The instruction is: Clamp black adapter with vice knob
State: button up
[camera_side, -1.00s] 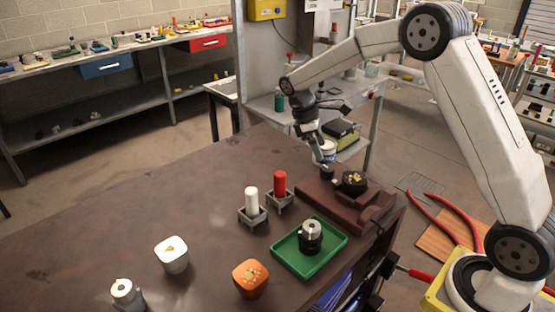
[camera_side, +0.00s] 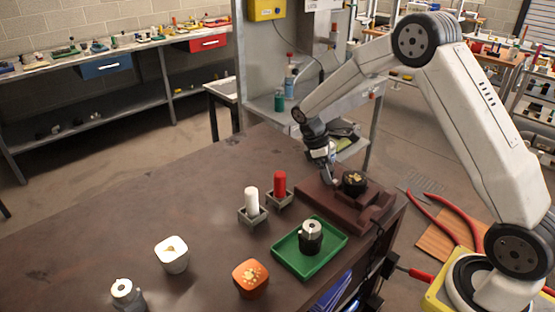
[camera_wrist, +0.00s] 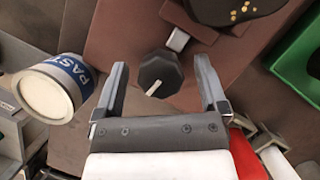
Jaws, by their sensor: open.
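The black adapter (camera_side: 354,181), with gold contacts on top, sits on the brown vice (camera_side: 374,212) at the table's right end. Its edge also shows at the top of the wrist view (camera_wrist: 235,8). The vice knob (camera_wrist: 160,73) is a dark faceted knob with a white mark, on a grey shaft running toward the adapter. My gripper (camera_wrist: 160,62) is open, with one finger on each side of the knob and a visible gap to both. In the side view my gripper (camera_side: 334,180) is low beside the vice and the knob is hard to make out.
A green tray (camera_side: 283,258) with a black and silver part lies in front of the vice. White and red cylinders (camera_side: 279,183) stand in holders to the left. A paste can (camera_wrist: 62,82) shows left of my gripper.

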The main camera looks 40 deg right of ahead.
grip_shut()
